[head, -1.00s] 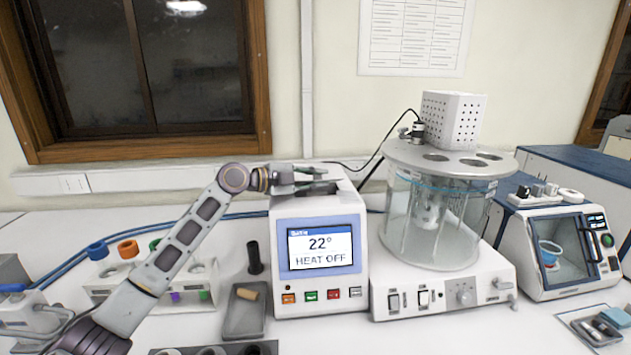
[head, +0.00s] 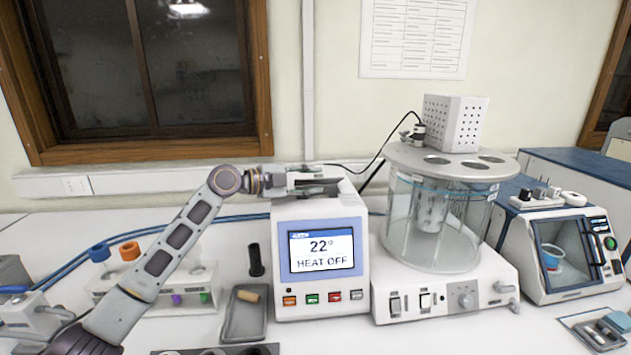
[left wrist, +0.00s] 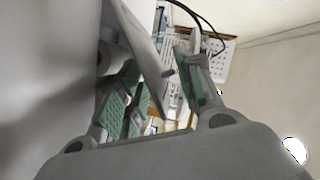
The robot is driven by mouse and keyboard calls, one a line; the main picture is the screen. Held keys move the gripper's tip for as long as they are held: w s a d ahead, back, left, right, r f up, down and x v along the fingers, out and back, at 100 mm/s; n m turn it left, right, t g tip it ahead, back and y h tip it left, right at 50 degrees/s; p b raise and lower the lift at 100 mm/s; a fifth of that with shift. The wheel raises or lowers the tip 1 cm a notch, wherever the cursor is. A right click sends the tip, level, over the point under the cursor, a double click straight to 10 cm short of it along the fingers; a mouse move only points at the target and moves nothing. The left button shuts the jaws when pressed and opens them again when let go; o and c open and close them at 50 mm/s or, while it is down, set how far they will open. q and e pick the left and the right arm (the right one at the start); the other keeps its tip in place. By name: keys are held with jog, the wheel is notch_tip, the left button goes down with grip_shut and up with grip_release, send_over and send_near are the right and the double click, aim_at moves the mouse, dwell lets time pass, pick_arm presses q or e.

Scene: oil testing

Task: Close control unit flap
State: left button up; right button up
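The control unit (head: 320,250) is a white box with a blue-framed screen reading 22° and HEAT OFF, on the bench at the middle of the head view. My left gripper (head: 318,182) is at its top, reaching in from the left. In the left wrist view, my left gripper (left wrist: 157,58) has its green-padded fingers apart. A thin pale plate, apparently the flap (left wrist: 138,45), stands tilted between them. I cannot tell whether it touches a finger. In the head view the flap is not clearly distinguishable behind the gripper. My right gripper is not in view.
A glass bath (head: 436,225) stands close on the right of the unit. A grey tray (head: 235,325) with a cork, a dark cylinder (head: 255,260) and a white rack (head: 196,285) are on the left, near my left arm. A wall is behind.

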pick_arm(q)
jog(key=v, duration=0.9)
jog(key=shift+s+a+r, duration=0.2)
jog(key=shift+a, duration=0.1)
